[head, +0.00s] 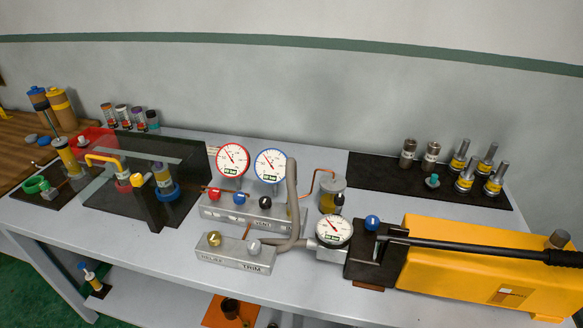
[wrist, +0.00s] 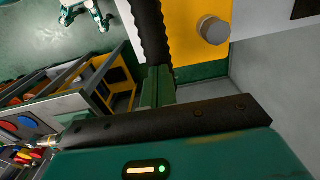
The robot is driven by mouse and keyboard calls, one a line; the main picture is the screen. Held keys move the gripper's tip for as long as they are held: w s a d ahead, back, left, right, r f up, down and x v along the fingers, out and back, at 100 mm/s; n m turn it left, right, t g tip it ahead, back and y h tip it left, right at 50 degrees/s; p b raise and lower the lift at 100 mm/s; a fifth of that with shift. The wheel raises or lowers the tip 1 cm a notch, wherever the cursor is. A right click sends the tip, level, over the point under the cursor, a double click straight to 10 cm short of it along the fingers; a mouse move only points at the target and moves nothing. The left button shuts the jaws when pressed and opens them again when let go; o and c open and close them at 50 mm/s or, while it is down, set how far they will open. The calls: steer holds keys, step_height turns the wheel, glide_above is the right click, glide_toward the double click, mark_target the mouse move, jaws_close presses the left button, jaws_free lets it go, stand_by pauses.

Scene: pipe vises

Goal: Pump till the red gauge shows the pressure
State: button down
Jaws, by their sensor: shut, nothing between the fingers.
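The red-rimmed gauge (head: 233,159) stands upright on the manifold block in the head view. Its needle leans to the upper left, but the scale is too small to read. The yellow hand pump (head: 480,262) is at the front right. Its black lever (head: 470,247) lies low along the pump, ending in a ribbed grip (head: 563,257). In the wrist view, the ribbed grip (wrist: 149,35) runs down to my green gripper fingers (wrist: 156,88). The fingers are shut and empty at the grip; I cannot tell whether they touch it. My gripper is outside the head view.
A blue-rimmed gauge (head: 270,165) stands beside the red one. Red, blue and black knobs sit on the manifold block (head: 252,210), with the TRIM block (head: 236,252) in front. A pump gauge (head: 333,230) and blue knob (head: 373,222) are left of the lever. Metal fittings stand on a black mat (head: 380,175).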

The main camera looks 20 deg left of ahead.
steer(key=shift+f, duration=0.95)
steer(key=shift+d+f, duration=0.1)
steer(key=shift+f, duration=0.45)
steer(key=r, duration=0.5)
steer(key=a+r, duration=0.1)
steer(key=r, duration=0.1)
steer(key=shift+r, duration=0.3)
step_height(320, 180, up, 6)
steer(key=a, duration=0.1)
steer(key=shift+a+r, duration=0.25)
steer(key=shift+a, duration=0.15)
steer(key=shift+r, duration=0.1)
